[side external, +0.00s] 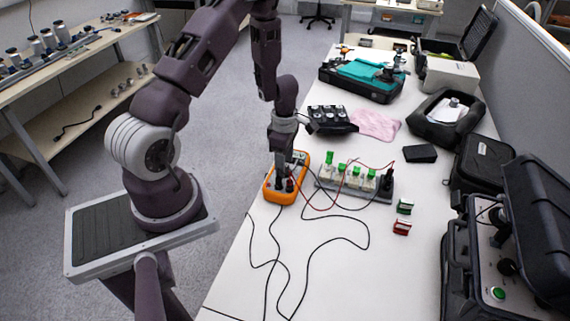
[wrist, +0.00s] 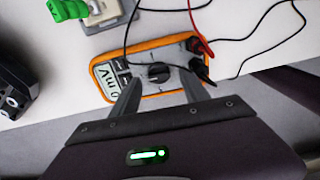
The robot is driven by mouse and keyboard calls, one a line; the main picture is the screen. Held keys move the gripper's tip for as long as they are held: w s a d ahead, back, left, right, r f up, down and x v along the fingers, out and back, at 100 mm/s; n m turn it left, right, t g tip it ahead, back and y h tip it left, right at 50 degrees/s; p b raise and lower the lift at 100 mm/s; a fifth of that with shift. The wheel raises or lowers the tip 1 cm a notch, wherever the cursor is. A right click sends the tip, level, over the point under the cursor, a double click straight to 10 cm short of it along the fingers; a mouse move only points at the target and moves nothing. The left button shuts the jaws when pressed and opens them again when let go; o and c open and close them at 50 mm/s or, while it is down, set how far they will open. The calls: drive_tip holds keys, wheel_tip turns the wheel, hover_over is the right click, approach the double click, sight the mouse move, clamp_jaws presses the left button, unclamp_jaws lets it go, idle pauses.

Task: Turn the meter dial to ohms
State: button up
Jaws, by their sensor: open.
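The meter (side external: 298,187) is an orange-edged handheld multimeter lying on the white table, below my wrist in the side external view. In the wrist view the meter (wrist: 112,60) lies across the middle with its display at the left. Its round black dial (wrist: 157,73) sits at the centre of the grey face; I cannot read which setting it points to. My gripper (wrist: 160,92) is open, with one finger on each side of the dial and nothing held. In the side external view my gripper (side external: 284,174) points down over the meter and hides part of its face.
Red and black leads plug into the meter's right end in the wrist view. A strip with green-topped parts (side external: 354,180) stands right of the meter. Black cables (side external: 322,240) loop over the table. An open black case (side external: 500,240) stands at the right front.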

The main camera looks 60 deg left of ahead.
drive_tip(key=shift+w+f, duration=0.1)
drive_tip(key=shift+f, duration=0.5)
drive_tip(key=shift+c, duration=0.2)
clamp_jaws()
drive_tip(key=m, duration=0.3)
drive_tip(key=shift+m, duration=2.3)
drive_tip(key=shift+w, duration=0.1)
